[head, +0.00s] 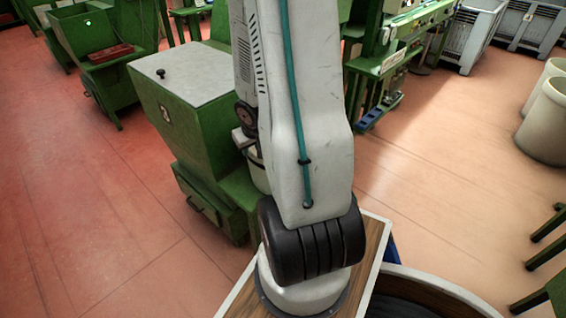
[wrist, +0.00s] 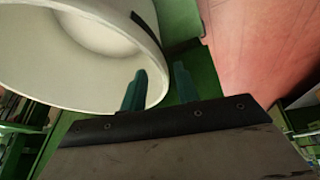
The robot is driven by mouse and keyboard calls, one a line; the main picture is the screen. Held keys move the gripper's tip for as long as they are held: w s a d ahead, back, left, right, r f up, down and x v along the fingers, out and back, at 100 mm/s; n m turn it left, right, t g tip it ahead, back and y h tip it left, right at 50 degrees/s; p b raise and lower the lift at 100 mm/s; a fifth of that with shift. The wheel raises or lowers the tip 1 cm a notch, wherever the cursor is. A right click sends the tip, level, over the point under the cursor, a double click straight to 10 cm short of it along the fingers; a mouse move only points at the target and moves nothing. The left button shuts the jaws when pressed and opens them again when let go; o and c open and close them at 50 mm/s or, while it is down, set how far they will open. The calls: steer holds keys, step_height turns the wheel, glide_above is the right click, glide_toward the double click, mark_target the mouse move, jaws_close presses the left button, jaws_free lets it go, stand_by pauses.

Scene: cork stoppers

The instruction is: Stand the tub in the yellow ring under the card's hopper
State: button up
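A white tub (wrist: 85,75) fills the upper left of the wrist view, its pale inside and curved rim showing, with a dark mark on its side. In the head view a small part of the tub (head: 257,172) shows beside my arm, against a green machine. My gripper (wrist: 160,68) is open. One teal finger overlaps the tub's rim and the other is outside, with a gap between them. I cannot tell whether either finger touches the tub. The head view hides most of the gripper. A small pale card (head: 165,113) is on the green machine; its mark is unclear. No yellow ring is visible.
The green machine (head: 195,120) with a grey lid stands left of my arm. Another green machine (head: 95,50) is farther back left. Grey crates (head: 475,35) and pale bins (head: 547,120) stand at the right. Open reddish floor lies at left and right.

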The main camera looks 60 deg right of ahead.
glide_above(253, 167)
steer(key=shift+w+d+f, duration=0.1)
steer(key=shift+w+f, duration=0.05)
steer(key=shift+f, duration=2.9)
jaws_close()
